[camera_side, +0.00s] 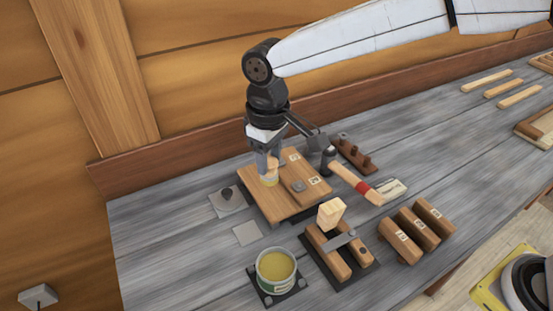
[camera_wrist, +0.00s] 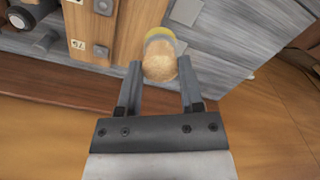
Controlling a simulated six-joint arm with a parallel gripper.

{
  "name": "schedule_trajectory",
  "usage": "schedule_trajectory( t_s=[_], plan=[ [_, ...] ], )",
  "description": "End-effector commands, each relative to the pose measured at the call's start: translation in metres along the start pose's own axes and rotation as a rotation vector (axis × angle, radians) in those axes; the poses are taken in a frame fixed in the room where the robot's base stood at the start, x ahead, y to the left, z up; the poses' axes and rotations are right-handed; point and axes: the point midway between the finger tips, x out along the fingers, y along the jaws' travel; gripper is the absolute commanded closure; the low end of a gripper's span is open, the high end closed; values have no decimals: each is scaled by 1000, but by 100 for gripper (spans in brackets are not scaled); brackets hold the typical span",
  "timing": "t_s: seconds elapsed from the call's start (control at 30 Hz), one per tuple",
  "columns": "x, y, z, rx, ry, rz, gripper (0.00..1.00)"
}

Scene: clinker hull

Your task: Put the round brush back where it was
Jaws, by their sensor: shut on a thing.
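My gripper (camera_side: 268,166) is shut on the round brush (camera_side: 269,180), which hangs below the fingers over the left part of a wooden board (camera_side: 275,203). In the wrist view the brush (camera_wrist: 160,62) shows a round tan end and a yellowish band, between the two fingers of my gripper (camera_wrist: 160,80). The board (camera_wrist: 122,35) lies to the left of the brush there. Whether the brush touches the board is not clear. Its far side is hidden.
Around the board are a grey plate with a dark knob (camera_side: 227,197), a bare grey square (camera_side: 246,234), a tin of yellow stuff (camera_side: 275,267), a slotted wooden block (camera_side: 338,250), labelled blocks (camera_side: 420,230) and a red-banded tool (camera_side: 348,178). The wall stands close behind.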

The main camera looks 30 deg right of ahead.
Motion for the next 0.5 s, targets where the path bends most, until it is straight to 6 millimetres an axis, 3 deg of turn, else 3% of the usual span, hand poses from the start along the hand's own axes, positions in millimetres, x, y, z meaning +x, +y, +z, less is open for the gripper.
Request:
schedule_trajectory(
  t_s=[0.5],
  plan=[
    [2, -36, 93, -6, 2, 0, 100]
  ],
)
